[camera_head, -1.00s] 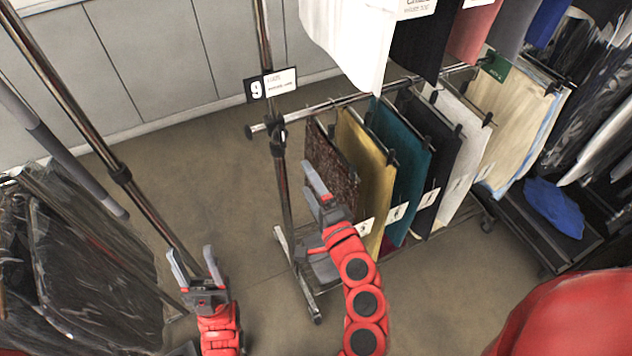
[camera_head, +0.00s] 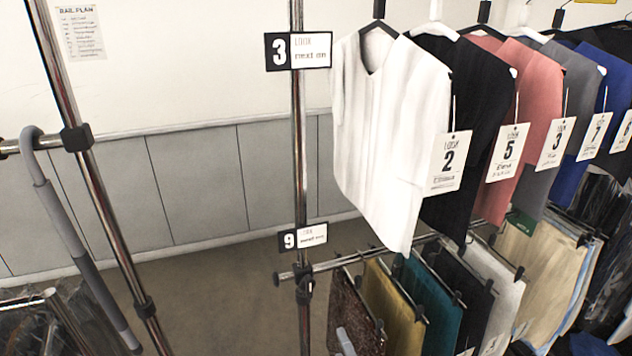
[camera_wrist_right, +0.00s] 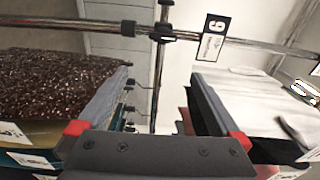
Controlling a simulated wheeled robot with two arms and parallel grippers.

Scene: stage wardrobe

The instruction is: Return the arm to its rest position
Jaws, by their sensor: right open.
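My right gripper (camera_wrist_right: 158,88) is open in the right wrist view, with its two fingers spread and nothing between them. In the head view only a grey fingertip of the right gripper (camera_head: 345,342) shows at the bottom edge, in front of the dark brown sequinned garment (camera_head: 356,312). The wrist view shows this sequinned garment (camera_wrist_right: 55,82) to the left of the fingers. The rest of the right arm is below the head view. My left gripper is out of view.
A chrome rack post (camera_head: 298,170) carries signs 3 (camera_head: 298,51) and 9 (camera_head: 302,238). A white top (camera_head: 385,130) and other tagged tops hang at right, above a lower rail of folded garments. Another post (camera_head: 95,190) stands at left. Floor (camera_head: 215,295) between the posts is clear.

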